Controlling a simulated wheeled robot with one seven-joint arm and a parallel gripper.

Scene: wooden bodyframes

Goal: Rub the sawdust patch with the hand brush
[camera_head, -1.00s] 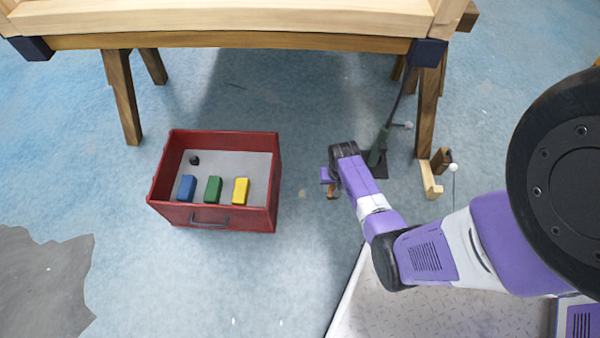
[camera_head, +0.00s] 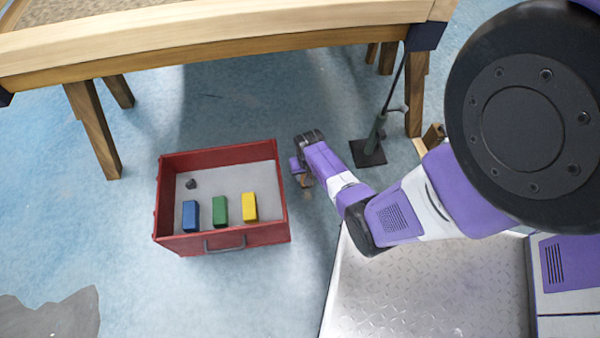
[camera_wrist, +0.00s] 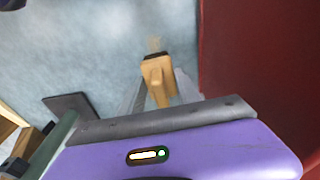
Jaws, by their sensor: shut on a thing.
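The hand brush (camera_wrist: 158,68) shows in the wrist view as a light wooden piece with a dark band at its far end. My gripper (camera_wrist: 160,88) is shut on it, with a finger on each side. A small tan tip shows beyond the band; I cannot tell whether it is bristles or sawdust. In the head view my gripper (camera_head: 300,170) is low beside the red crate's right wall, and part of the brush (camera_head: 306,182) shows below it. I cannot make out a clear sawdust patch in either view.
The red crate (camera_head: 222,240) holds blue, green and yellow blocks and a small dark object. It is close on the gripper's left. A stand with a dark base (camera_head: 367,153) is to the right. A wooden bench (camera_head: 220,60) spans the back.

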